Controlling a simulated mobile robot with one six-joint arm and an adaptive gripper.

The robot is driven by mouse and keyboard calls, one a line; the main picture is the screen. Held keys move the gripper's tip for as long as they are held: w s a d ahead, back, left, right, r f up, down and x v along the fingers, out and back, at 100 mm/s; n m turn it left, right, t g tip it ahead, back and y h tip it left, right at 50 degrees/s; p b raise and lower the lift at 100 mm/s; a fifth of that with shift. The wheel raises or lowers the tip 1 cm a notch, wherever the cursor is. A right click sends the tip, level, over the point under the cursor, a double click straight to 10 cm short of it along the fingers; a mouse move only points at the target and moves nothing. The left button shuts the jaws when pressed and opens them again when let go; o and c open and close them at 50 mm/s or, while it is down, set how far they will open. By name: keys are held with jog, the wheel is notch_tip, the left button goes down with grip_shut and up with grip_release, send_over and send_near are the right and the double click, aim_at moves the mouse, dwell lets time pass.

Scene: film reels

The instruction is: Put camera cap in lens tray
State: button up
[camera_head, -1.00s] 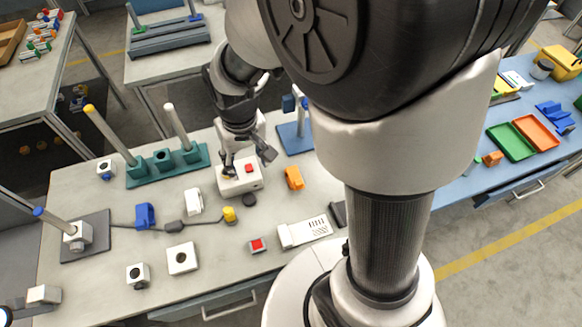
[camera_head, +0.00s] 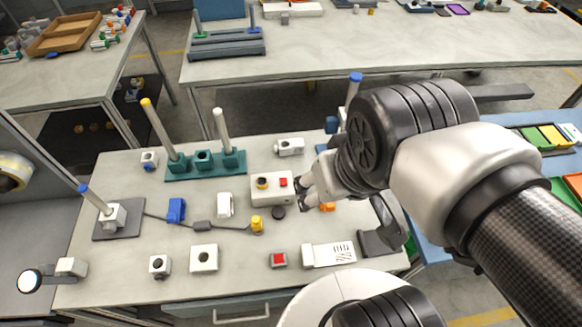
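A small black disc (camera_head: 278,212), which may be the camera cap, lies flat on the grey-white table. It is just in front of a white box (camera_head: 270,193) with a red button and a round dark part on top. A dark flat piece (camera_head: 377,243) at the table's right front, partly behind my arm, may be the lens tray; I cannot be sure. My arm reaches in from the right, and its wrist end is beside the white box's right side.
A green stand (camera_head: 205,165) with two posts is at the back left. A blue block (camera_head: 176,210), white blocks (camera_head: 204,257), a yellow knob (camera_head: 257,224) and a red-topped button box (camera_head: 279,260) are spread about. A white printed panel (camera_head: 328,254) lies at the front right.

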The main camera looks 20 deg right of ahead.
jog(key=w+a+f+g+p, duration=0.1)
jog(key=w+p, duration=0.1)
jog(key=w, duration=0.5)
jog(key=m+g+p, duration=0.1)
jog(key=g+p, duration=0.2)
jog(key=p, duration=0.1)
send_over(278, 212)
notch_tip(278, 212, down, 18)
jog(key=f+b, duration=0.3)
jog(key=f, duration=0.8)
jog(key=shift+d+f, duration=0.15)
jog(key=shift+d, duration=0.05)
jog(key=shift+a+f+b, duration=0.15)
jog(key=shift+f+b, duration=0.85)
jog(key=shift+f, duration=2.05)
jog(key=shift+r, duration=0.1)
jog(key=c, duration=1.1)
